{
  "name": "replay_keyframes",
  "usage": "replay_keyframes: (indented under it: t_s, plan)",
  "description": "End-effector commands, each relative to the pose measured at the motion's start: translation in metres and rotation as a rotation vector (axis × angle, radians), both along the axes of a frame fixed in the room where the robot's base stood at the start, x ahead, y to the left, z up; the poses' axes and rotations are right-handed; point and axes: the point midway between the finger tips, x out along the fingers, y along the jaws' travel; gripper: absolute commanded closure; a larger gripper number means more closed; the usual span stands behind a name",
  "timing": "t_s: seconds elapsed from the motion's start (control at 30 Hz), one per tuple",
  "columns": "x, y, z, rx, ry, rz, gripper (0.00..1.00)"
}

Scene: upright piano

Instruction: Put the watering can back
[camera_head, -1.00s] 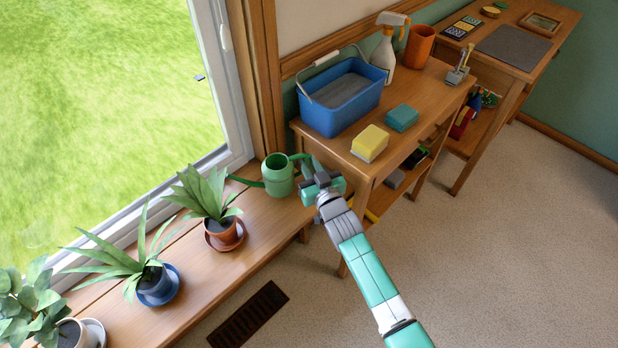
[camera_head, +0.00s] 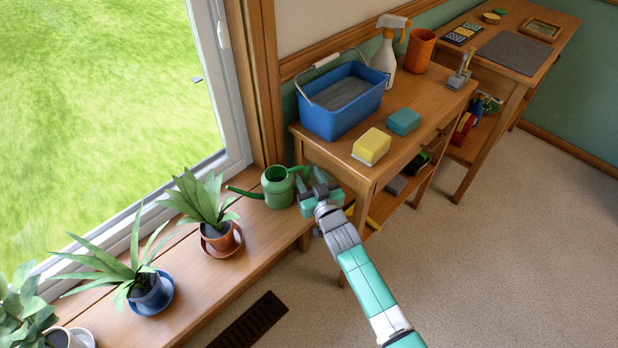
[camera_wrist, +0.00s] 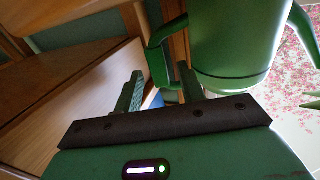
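The green watering can (camera_head: 277,187) stands upright on the wooden window bench (camera_head: 262,232), at its far end beside the small table. Its spout points left towards the window and its handle faces my gripper. My gripper (camera_head: 308,182) is just right of the can, at the handle. In the wrist view the can's body (camera_wrist: 238,40) fills the upper right and the handle (camera_wrist: 158,62) reaches down between my fingers (camera_wrist: 160,90). The fingers stand apart. I cannot tell whether one touches the handle.
The small table (camera_head: 345,172) right of the can holds a blue bucket (camera_head: 340,108), sponges (camera_head: 371,147) and a spray bottle (camera_head: 385,55). The floor in front is clear.

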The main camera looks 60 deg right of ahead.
Motion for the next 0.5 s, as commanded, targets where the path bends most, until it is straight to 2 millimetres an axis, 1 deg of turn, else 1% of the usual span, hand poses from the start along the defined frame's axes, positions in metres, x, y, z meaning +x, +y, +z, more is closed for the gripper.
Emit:
replay_keyframes:
  t_s: [0.1, 0.17, 0.27, 0.3, 0.5]
  plan:
    - [-0.002, 0.001, 0.006, 0.000, 0.000, -0.001, 0.60]
    - [-0.010, 0.006, 0.007, 0.001, 0.002, -0.003, 0.60]
    - [-0.028, 0.022, 0.012, 0.004, 0.000, -0.005, 0.60]
    - [-0.036, 0.026, 0.012, 0.004, 0.001, -0.007, 0.60]
    - [-0.068, 0.054, 0.012, 0.004, 0.001, -0.007, 0.60]
